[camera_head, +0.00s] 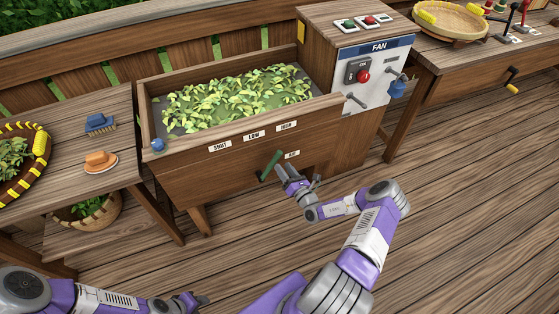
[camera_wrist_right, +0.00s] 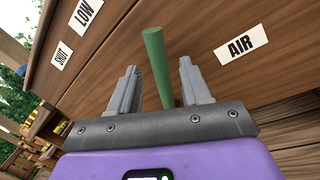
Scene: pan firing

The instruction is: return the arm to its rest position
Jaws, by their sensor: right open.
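My right gripper (camera_head: 284,173) is open in front of the wooden trough, just right of and below the green lever (camera_head: 270,165). In the right wrist view the lever (camera_wrist_right: 156,62) shows between the two spread fingers (camera_wrist_right: 158,80), with gaps on both sides. I cannot tell how deep it lies between them.
The trough (camera_head: 220,165) holds green leaves (camera_head: 240,95) and bears SHUT, LOW and HIGH labels. A FAN panel (camera_head: 375,75) stands right of it. A side table (camera_head: 85,150) with brushes is on the left. The floor (camera_head: 455,220) at right is clear.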

